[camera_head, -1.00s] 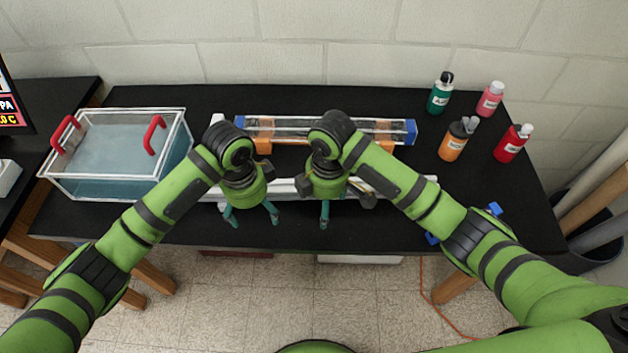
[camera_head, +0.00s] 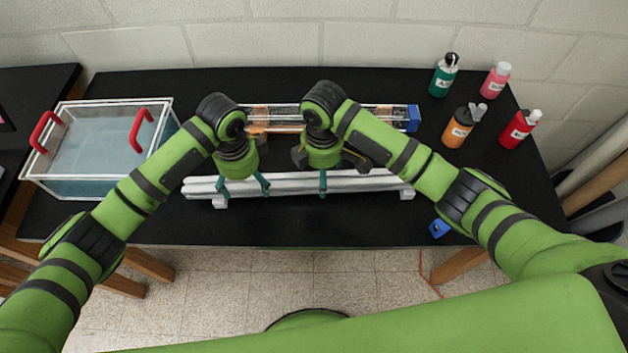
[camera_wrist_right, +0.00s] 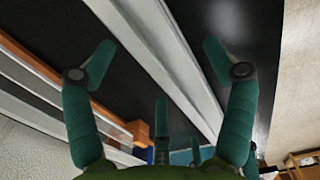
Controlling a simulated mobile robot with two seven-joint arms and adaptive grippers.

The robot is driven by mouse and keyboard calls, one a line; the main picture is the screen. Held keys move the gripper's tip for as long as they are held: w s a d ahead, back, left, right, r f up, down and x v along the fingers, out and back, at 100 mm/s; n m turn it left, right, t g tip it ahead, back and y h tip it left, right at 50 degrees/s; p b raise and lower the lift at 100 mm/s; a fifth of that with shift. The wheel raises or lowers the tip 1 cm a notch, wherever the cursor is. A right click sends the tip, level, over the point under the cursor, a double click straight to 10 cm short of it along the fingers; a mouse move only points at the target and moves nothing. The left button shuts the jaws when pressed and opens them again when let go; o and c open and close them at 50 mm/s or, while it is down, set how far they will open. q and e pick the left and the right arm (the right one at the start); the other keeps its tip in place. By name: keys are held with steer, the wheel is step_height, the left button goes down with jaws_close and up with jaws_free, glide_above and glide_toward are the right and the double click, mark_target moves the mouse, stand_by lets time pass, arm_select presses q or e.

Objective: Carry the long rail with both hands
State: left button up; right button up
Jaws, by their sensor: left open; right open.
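The long rail (camera_head: 290,184) is a pale silver bar lying left to right near the front of the black table, on small white supports. My left gripper (camera_head: 244,187) is open, with its teal fingers at the rail left of its middle. My right gripper (camera_head: 323,185) is open at the rail right of its middle. In the right wrist view the rail (camera_wrist_right: 165,45) runs between the spread fingers of my right gripper (camera_wrist_right: 159,50), with nothing clamped. The left gripper's fingers (camera_wrist_right: 162,130) show farther along it. Whether the fingertips touch the rail cannot be told.
Behind the rail lies a clear-topped track with a blue end (camera_head: 413,118), partly hidden by my wrists. A water tank (camera_head: 100,187) with red handles stands left. Several bottles (camera_head: 459,126) stand at back right. A blue part (camera_head: 439,228) lies at front right.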

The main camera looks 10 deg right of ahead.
mark_target(250, 192)
arm_select(q)
step_height(250, 192, down, 4)
steer(key=shift+s+r, duration=0.1)
steer(key=shift+s, duration=0.05)
arm_select(e)
steer(key=f, duration=0.4)
steer(key=shift+s, duration=0.2)
arm_select(q)
steer(key=shift+f, duration=0.3)
arm_select(e)
steer(key=shift+w+f, duration=0.1)
steer(key=shift+f, duration=0.05)
arm_select(q)
jaws_close()
arm_select(e)
jaws_close()
arm_select(q)
steer(key=shift+r, duration=0.1)
